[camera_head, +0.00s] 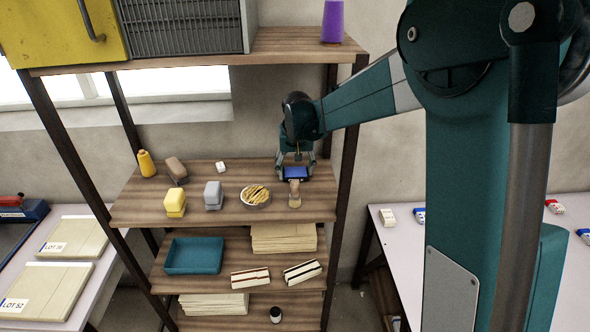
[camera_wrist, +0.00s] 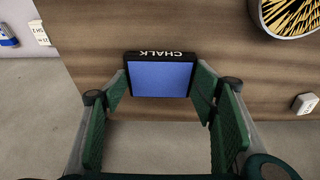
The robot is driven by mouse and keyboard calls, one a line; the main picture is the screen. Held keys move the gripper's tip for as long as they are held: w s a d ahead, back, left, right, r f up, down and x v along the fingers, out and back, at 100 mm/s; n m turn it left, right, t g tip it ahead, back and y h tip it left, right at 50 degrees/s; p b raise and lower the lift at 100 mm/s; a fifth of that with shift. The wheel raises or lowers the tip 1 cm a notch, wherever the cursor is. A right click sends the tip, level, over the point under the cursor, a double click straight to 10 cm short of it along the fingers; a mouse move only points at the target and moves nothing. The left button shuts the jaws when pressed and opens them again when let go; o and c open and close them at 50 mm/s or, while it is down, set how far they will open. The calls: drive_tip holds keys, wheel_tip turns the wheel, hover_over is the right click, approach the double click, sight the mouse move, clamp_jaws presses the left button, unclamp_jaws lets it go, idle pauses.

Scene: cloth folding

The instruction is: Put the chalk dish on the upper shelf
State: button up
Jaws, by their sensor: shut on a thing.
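The chalk dish (camera_wrist: 160,79) is a shallow blue tray with a dark end marked CHALK. In the head view the dish (camera_head: 295,173) is at the right part of the wooden shelf (camera_head: 235,208) at mid-height. My gripper (camera_head: 296,176) reaches over this shelf from above. In the wrist view its fingers (camera_wrist: 161,94) are at either side of the dish, shut on it. The dish looks level, but I cannot tell whether its underside touches the shelf.
On the same shelf are a bowl of yellow sticks (camera_head: 255,196), a brush (camera_head: 295,194), a grey block (camera_head: 213,195) and a yellow block (camera_head: 175,203). A teal tray (camera_head: 194,256) is one shelf below. The rack's right post (camera_head: 347,150) is close to my arm.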

sight(298, 185)
drive_tip(key=shift+f, duration=0.1)
drive_tip(key=o, duration=1.1)
drive_tip(key=shift+s+r, duration=0.15)
drive_tip(key=shift+r, duration=0.5)
drive_tip(key=shift+v, duration=1)
drive_tip(key=s, duration=0.9)
drive_tip(key=shift+s+p, duration=0.3)
drive_tip(key=shift+s, duration=1.2)
